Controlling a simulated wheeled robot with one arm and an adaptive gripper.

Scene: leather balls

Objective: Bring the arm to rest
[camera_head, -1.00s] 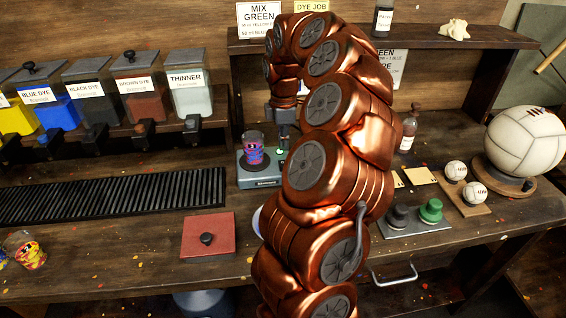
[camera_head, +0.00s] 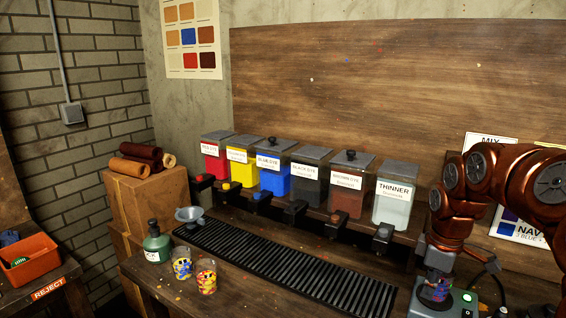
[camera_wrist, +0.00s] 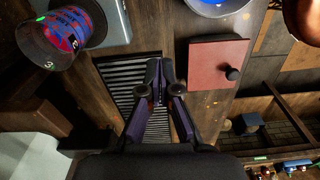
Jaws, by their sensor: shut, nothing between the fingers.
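My copper arm (camera_head: 480,190) enters from the right edge of the head view and bends down near the scale. In the wrist view my gripper (camera_wrist: 160,72) has its two dark fingers together, with nothing between them. It points over the slatted black drip tray (camera_wrist: 118,82). A cup with red and blue splashes (camera_wrist: 66,36) lies to the upper left of the fingers, apart from them. In the head view this cup (camera_head: 433,291) stands on the scale (camera_head: 456,304), just below the arm's end. The fingertips are not clear in the head view.
Several dye dispensers line the back, ending with THINNER (camera_head: 395,204). The drip tray (camera_head: 290,265) runs before them. Two splashed cups, one at the front (camera_head: 206,276), stand beside a green bottle (camera_head: 157,243). A red square lid (camera_wrist: 217,75) lies right of the fingers.

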